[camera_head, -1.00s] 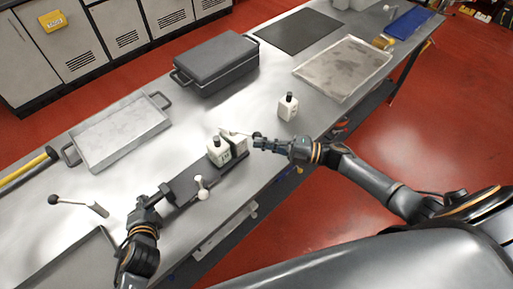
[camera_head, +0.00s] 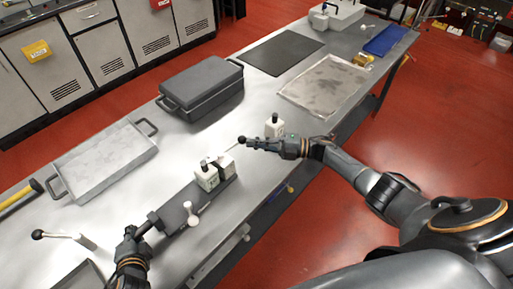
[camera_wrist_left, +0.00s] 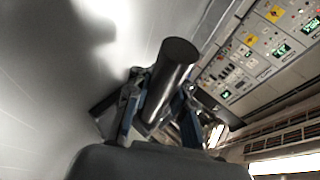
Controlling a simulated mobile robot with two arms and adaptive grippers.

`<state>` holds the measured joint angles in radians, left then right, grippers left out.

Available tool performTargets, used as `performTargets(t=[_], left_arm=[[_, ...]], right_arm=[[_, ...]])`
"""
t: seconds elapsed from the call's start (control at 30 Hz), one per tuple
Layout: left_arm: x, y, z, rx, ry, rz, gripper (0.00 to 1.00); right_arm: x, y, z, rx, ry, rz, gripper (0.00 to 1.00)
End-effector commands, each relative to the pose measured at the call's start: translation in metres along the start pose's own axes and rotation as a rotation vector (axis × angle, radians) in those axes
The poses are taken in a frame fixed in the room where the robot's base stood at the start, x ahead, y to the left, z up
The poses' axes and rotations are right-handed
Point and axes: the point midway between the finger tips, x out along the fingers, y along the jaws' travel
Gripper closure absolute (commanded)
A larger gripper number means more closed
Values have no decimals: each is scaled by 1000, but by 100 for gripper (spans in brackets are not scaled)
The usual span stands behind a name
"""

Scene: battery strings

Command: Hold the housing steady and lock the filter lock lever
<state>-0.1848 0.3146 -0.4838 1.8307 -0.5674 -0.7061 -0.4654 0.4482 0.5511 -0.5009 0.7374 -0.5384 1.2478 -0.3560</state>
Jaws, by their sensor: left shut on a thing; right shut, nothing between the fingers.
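The housing (camera_head: 180,212) is a dark, long fixture near the table's front edge, with white blocks (camera_head: 207,178) at its far end. A thin lever with a dark knob (camera_head: 241,141) rises from the blocks toward the right. My right gripper (camera_head: 249,143) is shut and empty, its tips at the knob; whether they touch it I cannot tell. My left gripper (camera_head: 137,234) is shut on a dark cylindrical handle at the housing's near end. In the left wrist view the handle (camera_wrist_left: 174,72) sits between the fingers. A white T-shaped knob (camera_head: 191,212) stands on the housing's side.
A small white bottle (camera_head: 274,127) stands just behind my right gripper. A grey lidded box (camera_head: 202,88) and a metal tray (camera_head: 105,162) lie farther back. Another black-knobbed lever (camera_head: 38,234) is at the left. Bare table lies between the box and the housing.

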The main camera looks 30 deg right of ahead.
Motion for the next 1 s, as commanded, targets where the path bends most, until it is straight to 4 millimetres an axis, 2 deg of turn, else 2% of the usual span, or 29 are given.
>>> performTargets(t=[0.3, 0.83, 1.0], left_arm=[[0, 0, -1, 4, 4, -1, 100], [-1, 0, -3, 3, 7, -2, 100], [-1, -1, -3, 2, 8, -2, 100]], right_arm=[[6, 2, 10, 0, -1, 2, 100], [7, 3, 10, -1, 2, 3, 100], [-3, 2, 11, 0, 1, 1, 100]])
